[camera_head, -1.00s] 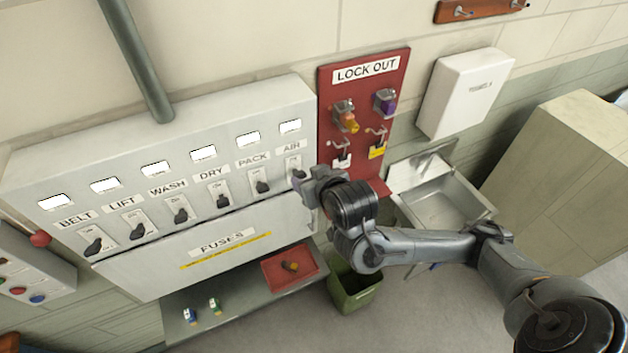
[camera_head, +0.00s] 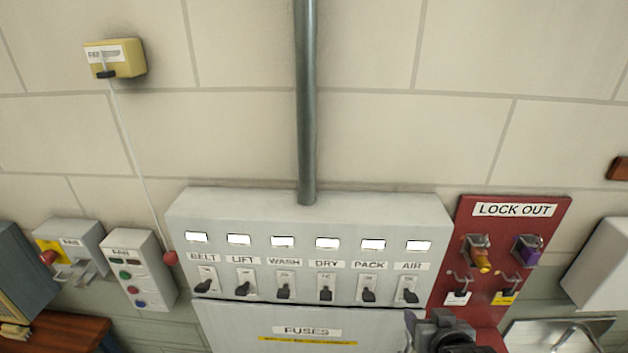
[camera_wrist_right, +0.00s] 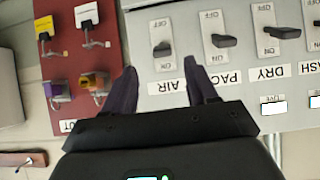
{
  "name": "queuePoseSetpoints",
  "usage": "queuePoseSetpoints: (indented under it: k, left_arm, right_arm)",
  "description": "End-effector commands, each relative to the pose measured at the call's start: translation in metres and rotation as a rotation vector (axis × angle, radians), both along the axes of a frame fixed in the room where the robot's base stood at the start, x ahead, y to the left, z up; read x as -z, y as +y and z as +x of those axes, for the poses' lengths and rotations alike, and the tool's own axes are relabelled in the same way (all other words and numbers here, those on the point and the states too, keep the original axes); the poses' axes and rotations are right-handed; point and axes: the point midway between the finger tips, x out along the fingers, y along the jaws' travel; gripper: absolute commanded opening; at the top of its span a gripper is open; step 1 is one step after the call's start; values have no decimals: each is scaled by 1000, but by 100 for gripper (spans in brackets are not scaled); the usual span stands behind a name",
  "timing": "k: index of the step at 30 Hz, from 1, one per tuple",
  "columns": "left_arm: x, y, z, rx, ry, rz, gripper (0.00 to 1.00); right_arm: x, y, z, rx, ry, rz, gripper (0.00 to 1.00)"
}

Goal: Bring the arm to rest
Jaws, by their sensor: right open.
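My right gripper (camera_wrist_right: 163,92) is open in the right wrist view, its two dark fingers apart with nothing between them. My left gripper is not in view.
A grey switch panel (camera_head: 310,215) carries several labelled switches. The red lock-out board (camera_head: 515,240) holds padlocks and tags on hooks. A push-button box (camera_head: 138,272) is at left.

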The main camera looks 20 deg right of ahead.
Motion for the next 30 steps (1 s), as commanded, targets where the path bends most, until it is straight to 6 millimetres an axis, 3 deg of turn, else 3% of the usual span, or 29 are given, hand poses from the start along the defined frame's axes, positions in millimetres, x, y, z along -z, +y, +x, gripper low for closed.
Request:
queuePoseSetpoints:
  k: [5,8,15,21,24,30]
  left_arm:
    - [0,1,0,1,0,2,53]
    - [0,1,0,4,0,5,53]
    - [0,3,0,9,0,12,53]
    - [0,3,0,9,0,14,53]
    - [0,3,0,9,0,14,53]
    - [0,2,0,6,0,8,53]
  right_arm:
    - [61,23,-29,-7,128,89,57]
    - [101,44,-57,-7,222,174,57]
    - [176,91,-140,-72,469,291,57]
    - [206,100,-199,-185,620,256,57]
    - [206,99,-206,-262,638,194,57]
    - [198,100,-201,-407,634,61,57]
